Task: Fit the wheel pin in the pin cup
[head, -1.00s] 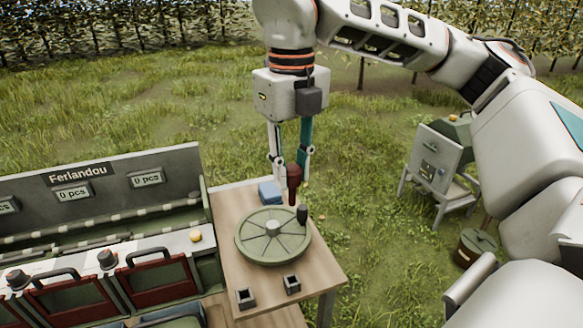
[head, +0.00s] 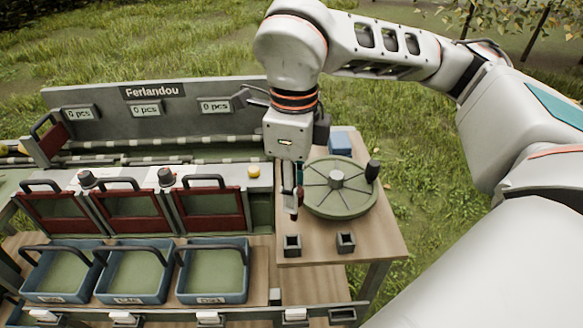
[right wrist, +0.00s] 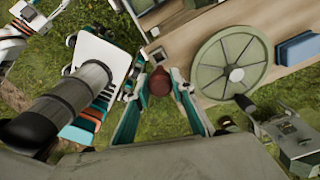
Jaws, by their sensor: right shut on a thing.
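My right gripper (head: 292,202) points down at the left side of the green spoked wheel (head: 340,203) and is shut on the dark red wheel pin (head: 294,213). In the right wrist view the pin (right wrist: 160,82) sits between the fingertips, with its round top toward the camera. Two small dark square cups stand at the table's front: a left cup (head: 292,245) and a right cup (head: 345,242). Which one is the pin cup I cannot tell. The pin appears above and behind the left cup; its lower end is hard to make out. My left gripper is not visible.
The wheel carries an upright black knob (head: 372,170). A blue block (head: 340,143) lies behind it on the wooden table (head: 385,235). To the left stands the Ferlandou station (head: 160,105) with red-framed doors and blue crates (head: 212,292). Table space around the cups is clear.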

